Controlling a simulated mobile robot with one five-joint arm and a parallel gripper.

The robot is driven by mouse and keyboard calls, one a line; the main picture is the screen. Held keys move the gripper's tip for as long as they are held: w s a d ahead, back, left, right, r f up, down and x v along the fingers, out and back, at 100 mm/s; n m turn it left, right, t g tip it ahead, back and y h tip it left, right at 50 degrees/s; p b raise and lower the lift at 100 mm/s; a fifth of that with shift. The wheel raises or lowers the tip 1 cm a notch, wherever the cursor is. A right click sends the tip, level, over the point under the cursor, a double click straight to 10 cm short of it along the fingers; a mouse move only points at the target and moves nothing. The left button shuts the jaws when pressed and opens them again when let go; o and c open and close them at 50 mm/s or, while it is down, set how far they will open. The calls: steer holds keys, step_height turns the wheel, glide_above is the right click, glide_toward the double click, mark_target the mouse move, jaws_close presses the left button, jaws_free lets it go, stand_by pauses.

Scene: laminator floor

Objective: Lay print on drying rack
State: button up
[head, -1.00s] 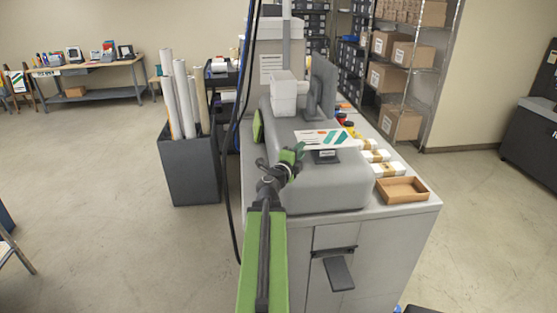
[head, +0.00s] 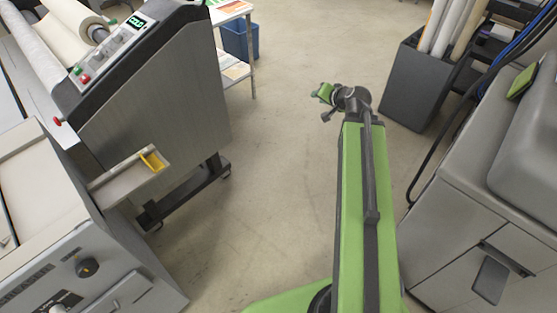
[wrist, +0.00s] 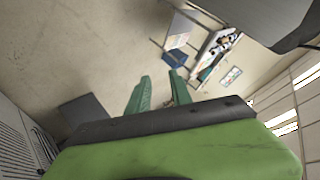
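My gripper (head: 322,93) is held out over open floor in the head view, far from any surface. In the wrist view its two green fingers (wrist: 160,85) stand apart with only floor seen between them, and no print shows in them. A white rack or shelf stand (head: 236,70) with colourful prints on its levels is at the top of the head view, partly cut off. What looks like the same stand (wrist: 213,52) shows in the wrist view, upper right. The print seen earlier on the grey machine is out of view.
A blue bin (head: 238,42) stands beside the rack. A large roll laminator (head: 160,90) and a grey machine (head: 60,240) fill the left. A grey cabinet (head: 460,215) and a dark bin of rolls (head: 414,85) are on the right. The floor between is clear.

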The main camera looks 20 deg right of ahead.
steer(key=s+a+f+n+g, duration=0.4)
steer(key=s+a, duration=0.3)
steer(key=a, duration=0.4)
steer(key=s+a+f+n+g, duration=0.4)
steer(key=s+a+f+g, duration=0.2)
steer(key=a, duration=0.6)
steer(key=shift+s+a+g+h, duration=0.15)
steer(key=shift+s+g+h, duration=0.25)
steer(key=shift+s, duration=0.2)
step_height(320, 180, down, 13)
steer(key=b, duration=1.3)
steer(key=shift+w+f, duration=0.15)
